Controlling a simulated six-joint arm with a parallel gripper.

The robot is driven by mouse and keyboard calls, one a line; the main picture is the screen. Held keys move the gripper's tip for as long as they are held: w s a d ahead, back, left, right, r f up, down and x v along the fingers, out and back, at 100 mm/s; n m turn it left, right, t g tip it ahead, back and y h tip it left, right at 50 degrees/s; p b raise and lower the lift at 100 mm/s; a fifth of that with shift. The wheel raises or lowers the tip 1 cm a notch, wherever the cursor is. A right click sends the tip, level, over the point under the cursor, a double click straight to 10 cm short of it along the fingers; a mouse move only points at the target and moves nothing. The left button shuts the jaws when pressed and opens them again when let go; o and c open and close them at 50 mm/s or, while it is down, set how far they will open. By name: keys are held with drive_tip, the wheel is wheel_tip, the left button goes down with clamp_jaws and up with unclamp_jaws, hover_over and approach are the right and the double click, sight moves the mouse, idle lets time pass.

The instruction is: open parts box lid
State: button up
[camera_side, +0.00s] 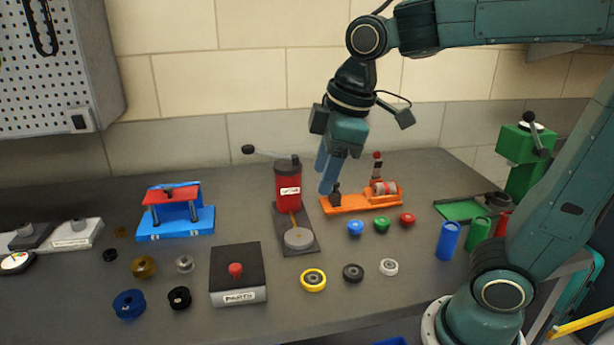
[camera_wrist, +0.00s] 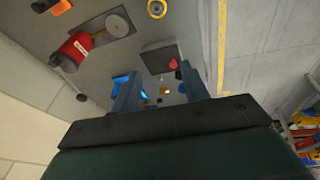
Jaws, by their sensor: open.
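The parts box (camera_side: 237,296) stands at the front middle of the table in the side view, with a label on its front. Its dark flat lid (camera_side: 236,257) lies on top and carries a red knob (camera_side: 235,269). The box also shows in the wrist view (camera_wrist: 158,57), above and between my fingers. My gripper (camera_side: 328,176) is open and empty. It is in the air at the back of the table, up and to the right of the box, near the orange fixture. Its two blue fingers (camera_wrist: 161,90) show apart in the wrist view.
A red dispenser (camera_side: 288,187) with a side arm stands between my gripper and the box. An orange fixture (camera_side: 362,202) lies below my gripper. A blue fixture (camera_side: 176,215) stands left. Rings and rollers, such as a yellow one (camera_side: 313,280), lie around the box.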

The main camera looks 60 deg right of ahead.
drive_tip(key=w+a+f+n+g, duration=0.2)
drive_tip(key=w+a+n, duration=0.25)
drive_tip(key=w, duration=0.35)
drive_tip(key=n+g, duration=0.1)
drive_tip(key=n, duration=0.5)
hover_over(235, 266)
wheel_tip(235, 266, down, 4)
drive_tip(key=shift+s+a, duration=0.1)
wheel_tip(235, 266, down, 14)
drive_tip(key=shift+r, duration=0.15)
clamp_jaws()
